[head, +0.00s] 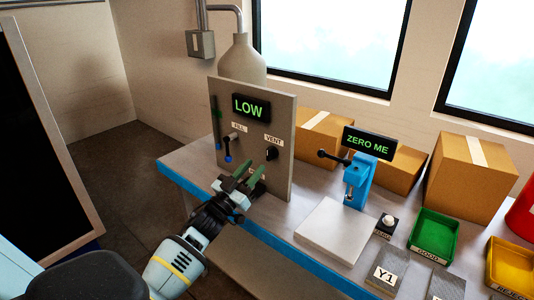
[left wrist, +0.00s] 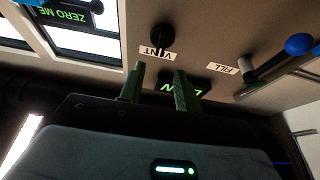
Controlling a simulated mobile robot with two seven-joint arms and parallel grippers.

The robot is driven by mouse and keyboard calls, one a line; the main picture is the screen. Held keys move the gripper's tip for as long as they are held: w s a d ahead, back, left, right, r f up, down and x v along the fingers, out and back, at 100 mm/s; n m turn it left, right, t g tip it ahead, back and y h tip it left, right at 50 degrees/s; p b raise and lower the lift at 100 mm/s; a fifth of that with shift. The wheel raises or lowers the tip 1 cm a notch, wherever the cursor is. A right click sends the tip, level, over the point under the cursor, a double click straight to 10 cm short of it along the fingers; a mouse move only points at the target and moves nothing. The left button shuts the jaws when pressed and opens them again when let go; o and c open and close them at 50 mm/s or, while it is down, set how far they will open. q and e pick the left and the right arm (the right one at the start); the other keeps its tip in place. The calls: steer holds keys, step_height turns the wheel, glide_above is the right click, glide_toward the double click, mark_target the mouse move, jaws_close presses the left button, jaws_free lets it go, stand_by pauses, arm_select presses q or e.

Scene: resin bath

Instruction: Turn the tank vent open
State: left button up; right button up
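The vent knob (head: 271,154) is a black handle on the grey tank panel (head: 282,112), under the VENT label (head: 273,140). In the left wrist view the black knob (left wrist: 162,38) is just beyond the fingertips, by its label. My left gripper (head: 251,177) is in front of the panel, below and left of the knob. Its two green fingers (left wrist: 158,80) are apart with nothing between them, and they do not touch the knob. The tank's display (head: 250,107) reads LOW. My right gripper is not in view.
The blue-tipped FILL lever (head: 228,157) is left of the vent knob. A blue ZERO ME device (head: 358,180) with a black lever stands to the right, behind a pale plate (head: 340,231). Cardboard boxes (head: 473,175), a green bin (head: 434,237) and a yellow bin (head: 510,267) are farther right.

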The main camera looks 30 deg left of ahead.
mark_target(268, 152)
arm_select(q)
steer(key=shift+x, duration=3.6)
steer(key=shift+d, duration=0.1)
steer(key=shift+c, duration=0.3)
steer(key=shift+f, duration=0.15)
jaws_close()
